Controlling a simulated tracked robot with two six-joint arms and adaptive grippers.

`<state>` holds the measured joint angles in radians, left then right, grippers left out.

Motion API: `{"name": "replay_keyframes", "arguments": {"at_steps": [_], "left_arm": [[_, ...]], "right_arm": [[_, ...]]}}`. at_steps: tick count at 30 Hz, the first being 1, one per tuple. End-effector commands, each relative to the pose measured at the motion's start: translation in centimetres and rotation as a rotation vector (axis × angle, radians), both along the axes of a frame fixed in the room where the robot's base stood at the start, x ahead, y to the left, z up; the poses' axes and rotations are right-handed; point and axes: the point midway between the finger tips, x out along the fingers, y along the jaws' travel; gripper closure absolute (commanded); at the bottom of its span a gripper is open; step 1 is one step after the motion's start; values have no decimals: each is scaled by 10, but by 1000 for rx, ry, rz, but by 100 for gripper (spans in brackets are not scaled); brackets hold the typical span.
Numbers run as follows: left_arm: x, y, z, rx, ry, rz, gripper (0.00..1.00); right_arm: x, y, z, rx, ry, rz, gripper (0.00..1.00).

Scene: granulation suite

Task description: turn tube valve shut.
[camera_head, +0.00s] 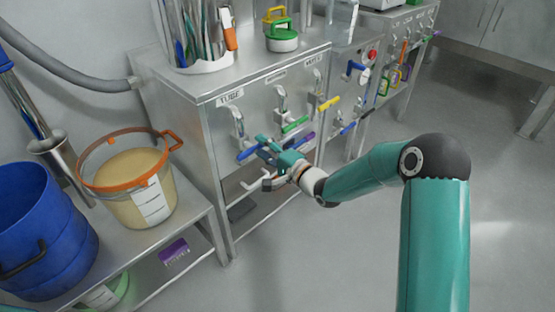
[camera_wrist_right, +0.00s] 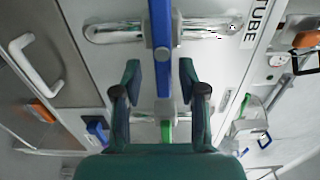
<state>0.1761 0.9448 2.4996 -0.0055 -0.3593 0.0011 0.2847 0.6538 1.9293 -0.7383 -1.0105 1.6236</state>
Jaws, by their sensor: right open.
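The tube valve has a blue lever handle (camera_head: 249,152) on a short silver pipe (camera_head: 237,122) below a "TUBE" label (camera_head: 230,97), on the steel cabinet's front. In the right wrist view the blue handle (camera_wrist_right: 161,60) lies crosswise to its pipe (camera_wrist_right: 112,33), with the label (camera_wrist_right: 258,25) at upper right. My right gripper (camera_head: 268,147) is at the handle's right end in the head view. In the wrist view my right gripper (camera_wrist_right: 158,72) is open, its fingers on either side of the handle with gaps visible. My left gripper is not in view.
A white bent handle (camera_head: 262,181) is below. A tan-filled tub (camera_head: 128,180) and blue drum (camera_head: 40,235) stand at left. The floor at right is clear.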

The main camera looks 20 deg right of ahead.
Motion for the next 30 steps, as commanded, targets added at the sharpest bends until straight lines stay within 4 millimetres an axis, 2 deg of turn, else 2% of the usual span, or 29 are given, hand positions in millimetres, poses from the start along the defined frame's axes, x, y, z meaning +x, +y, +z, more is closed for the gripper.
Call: {"name": "replay_keyframes", "arguments": {"at_steps": [16,21,30], "left_arm": [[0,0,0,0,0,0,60],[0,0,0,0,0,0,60],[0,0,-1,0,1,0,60]], "right_arm": [[-93,-33,-2,1,6,-2,58],[-106,-37,-2,0,5,0,58],[-108,-37,-2,0,5,1,58]]}}
